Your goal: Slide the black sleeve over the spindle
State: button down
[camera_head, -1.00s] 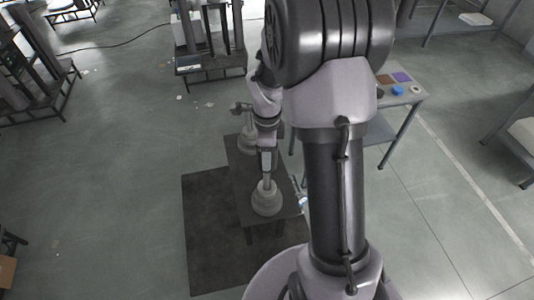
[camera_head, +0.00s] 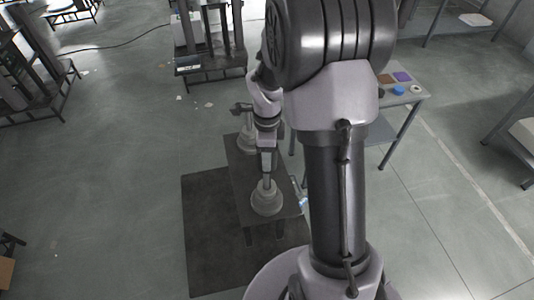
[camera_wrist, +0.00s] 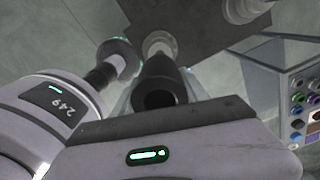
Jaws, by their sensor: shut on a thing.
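The black sleeve (camera_wrist: 160,84) is in the middle of the wrist view, its open end facing the camera. My gripper (camera_wrist: 165,108) is shut on it, though the finger contact is mostly hidden. A pale stepped base with the spindle (camera_wrist: 159,42) shows just past the sleeve, at the edge of the dark table. In the head view my gripper (camera_head: 267,173) points down right above the near grey stepped base (camera_head: 267,201). I cannot tell whether the sleeve is around the spindle or only above it; the spindle's shaft is hidden.
A second grey stepped base (camera_head: 246,141) stands farther back on the dark table (camera_head: 241,168); it also shows at the top of the wrist view (camera_wrist: 243,10). A side table (camera_head: 409,99) with small coloured items stands at right. A dark mat (camera_head: 210,235) lies on the floor.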

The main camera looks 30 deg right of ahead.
aim_at(267, 177)
jog(key=shift+f+b, duration=5.45)
jog(key=shift+f, duration=0.4)
jog(key=c, duration=0.5)
grip_release()
notch_tip(267, 177, up, 18)
jog(key=p, duration=0.4)
jog(key=shift+f, duration=0.25)
